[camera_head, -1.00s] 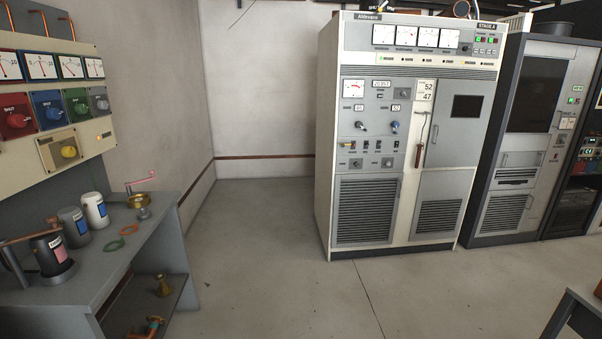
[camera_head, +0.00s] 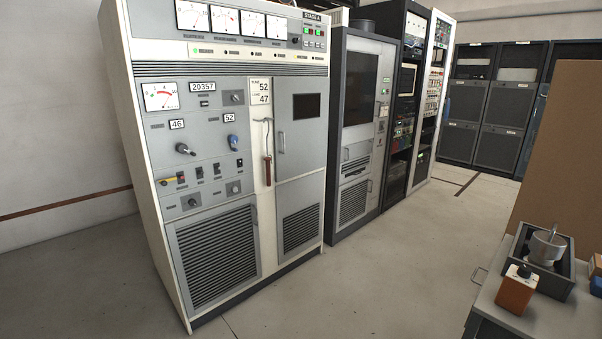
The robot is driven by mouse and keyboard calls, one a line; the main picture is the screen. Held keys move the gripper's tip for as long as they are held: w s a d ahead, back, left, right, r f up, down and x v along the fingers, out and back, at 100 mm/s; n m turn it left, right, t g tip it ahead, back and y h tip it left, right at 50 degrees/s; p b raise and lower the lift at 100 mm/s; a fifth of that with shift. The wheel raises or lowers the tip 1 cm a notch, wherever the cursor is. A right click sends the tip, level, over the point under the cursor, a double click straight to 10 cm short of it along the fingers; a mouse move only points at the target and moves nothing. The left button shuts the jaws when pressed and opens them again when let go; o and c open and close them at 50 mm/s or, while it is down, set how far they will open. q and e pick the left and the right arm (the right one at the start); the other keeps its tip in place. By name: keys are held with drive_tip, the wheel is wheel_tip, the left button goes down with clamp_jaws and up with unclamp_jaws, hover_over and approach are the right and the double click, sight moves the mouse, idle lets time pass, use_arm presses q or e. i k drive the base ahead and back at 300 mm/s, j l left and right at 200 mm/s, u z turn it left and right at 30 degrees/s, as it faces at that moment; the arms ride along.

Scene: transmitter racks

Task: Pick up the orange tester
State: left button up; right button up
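An orange box-shaped device with a pale top and a dark knob, which looks like the orange tester (camera_head: 516,291), stands on a grey table (camera_head: 487,297) at the lower right. It is beside the near left corner of a dark open tray (camera_head: 556,284). I cannot tell whether it touches the tray. Neither of my grippers shows in the head view.
A silver round part (camera_head: 547,246) sits in the tray. A brown panel (camera_head: 565,150) rises behind the table. A white and grey transmitter cabinet (camera_head: 300,175) stands at left, with dark racks (camera_head: 372,120) beyond. The floor (camera_head: 395,265) between cabinet and table is clear.

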sight(514, 292)
drive_tip(key=i+l+z, duration=0.2)
drive_tip(key=z, duration=0.3)
drive_tip(key=i+l+z, duration=0.1)
drive_tip(key=i+z, duration=0.6)
drive_tip(key=z, duration=0.25)
drive_tip(key=i+l+z, duration=0.15)
drive_tip(key=i, duration=0.15)
